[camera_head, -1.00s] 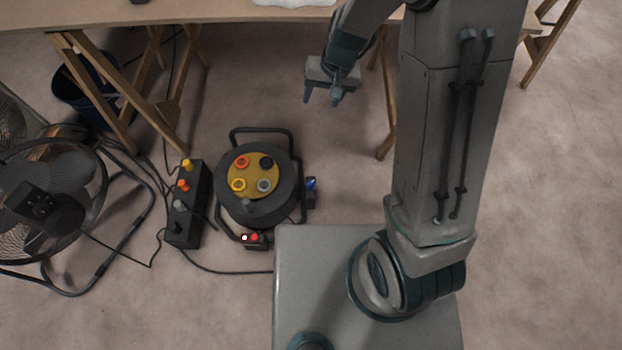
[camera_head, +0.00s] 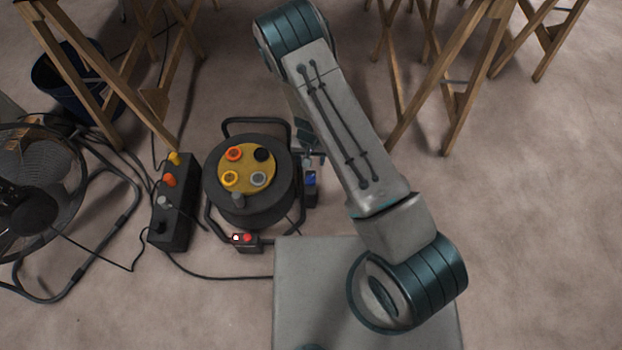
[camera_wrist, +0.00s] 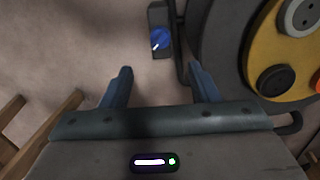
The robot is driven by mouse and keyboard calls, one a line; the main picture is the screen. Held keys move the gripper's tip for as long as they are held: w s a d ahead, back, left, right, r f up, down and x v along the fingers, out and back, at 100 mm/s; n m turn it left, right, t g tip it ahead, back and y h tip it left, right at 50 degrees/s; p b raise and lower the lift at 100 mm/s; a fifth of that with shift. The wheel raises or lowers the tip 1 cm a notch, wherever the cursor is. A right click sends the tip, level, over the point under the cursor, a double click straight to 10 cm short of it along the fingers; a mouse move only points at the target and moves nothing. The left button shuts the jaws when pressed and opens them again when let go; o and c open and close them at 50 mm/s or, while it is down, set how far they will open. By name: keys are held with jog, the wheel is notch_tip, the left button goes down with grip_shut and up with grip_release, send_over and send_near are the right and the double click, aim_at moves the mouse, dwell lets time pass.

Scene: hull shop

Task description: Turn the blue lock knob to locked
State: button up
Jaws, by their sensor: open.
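The blue lock knob (camera_head: 311,177) sits on a small dark box (camera_head: 311,196) at the right side of the black cable reel (camera_head: 228,212). In the wrist view the blue knob (camera_wrist: 161,39) has a white mark pointing to the lower left. My gripper (camera_wrist: 162,82) is open and empty, with its two blue fingers apart. The knob lies ahead of the fingertips, roughly between their lines, and is not touched. In the head view my arm hides part of my gripper, which is just above the knob box.
The reel has a yellow face (camera_head: 262,168) with several round sockets. A black box with coloured knobs (camera_head: 172,225) and a fan (camera_head: 40,190) stand to the left. Cables lie on the floor. Wooden trestle legs (camera_head: 460,120) stand behind. Floor at the right is clear.

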aim_at(311, 177)
notch_tip(311, 177, down, 12)
jog(key=b, duration=0.4)
jog(key=shift+f, duration=0.25)
jog(key=c, duration=1)
